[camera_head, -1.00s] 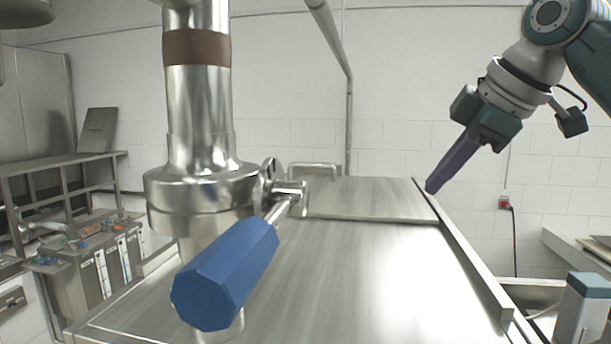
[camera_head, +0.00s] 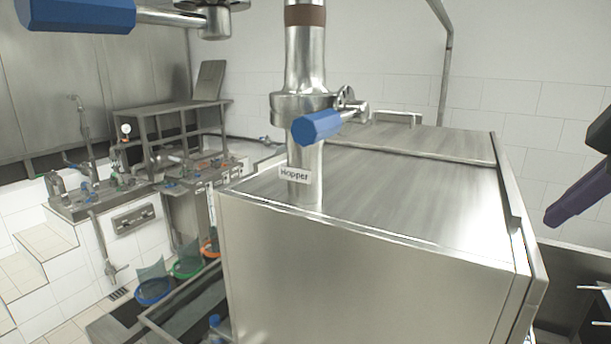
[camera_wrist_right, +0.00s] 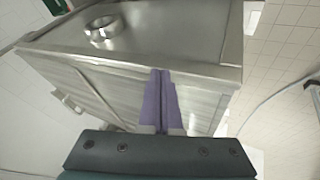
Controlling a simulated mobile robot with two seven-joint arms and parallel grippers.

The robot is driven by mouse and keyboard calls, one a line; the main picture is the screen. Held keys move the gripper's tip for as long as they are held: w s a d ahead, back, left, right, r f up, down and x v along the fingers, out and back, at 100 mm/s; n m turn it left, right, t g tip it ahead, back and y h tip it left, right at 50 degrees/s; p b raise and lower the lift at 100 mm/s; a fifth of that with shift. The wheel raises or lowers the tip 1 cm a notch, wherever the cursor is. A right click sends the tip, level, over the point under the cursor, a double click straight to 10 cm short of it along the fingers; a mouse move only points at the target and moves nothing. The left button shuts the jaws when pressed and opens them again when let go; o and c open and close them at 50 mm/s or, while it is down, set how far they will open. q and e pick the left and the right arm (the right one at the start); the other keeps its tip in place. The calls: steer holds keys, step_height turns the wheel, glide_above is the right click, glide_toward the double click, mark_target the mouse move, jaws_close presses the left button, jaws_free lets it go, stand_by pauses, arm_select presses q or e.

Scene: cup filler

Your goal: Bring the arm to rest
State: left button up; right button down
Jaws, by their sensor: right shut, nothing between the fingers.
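My right gripper (camera_head: 566,212) is at the right edge of the head view, its purple fingers pointing down and left. It is to the right of the steel hopper box (camera_head: 370,270) and apart from it. In the right wrist view its two purple fingers (camera_wrist_right: 161,76) lie together, shut and empty, with the steel box (camera_wrist_right: 190,30) beyond them. My left gripper is not in view.
A steel pipe (camera_head: 305,60) with a blue-handled valve (camera_head: 318,127) rises from the box top. Another blue handle (camera_head: 80,14) hangs at the upper left. Coloured baskets (camera_head: 188,267) stand at the lower left. A steel bench (camera_head: 175,107) is behind.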

steer(key=s+a+f+m+g, duration=0.1)
steer(key=s+a+f, duration=0.3)
steer(key=s, duration=0.4)
steer(key=s+a+f+m+g, duration=0.1)
steer(key=s+a+f+m, duration=0.2)
steer(key=s, duration=0.5)
steer(key=s+a+f+m, duration=0.3)
steer(key=s+a+f, duration=0.3)
steer(key=s+f, duration=0.1)
steer(key=shift+s+g, duration=0.4)
steer(key=shift+s, duration=0.05)
steer(key=shift+a, duration=0.1)
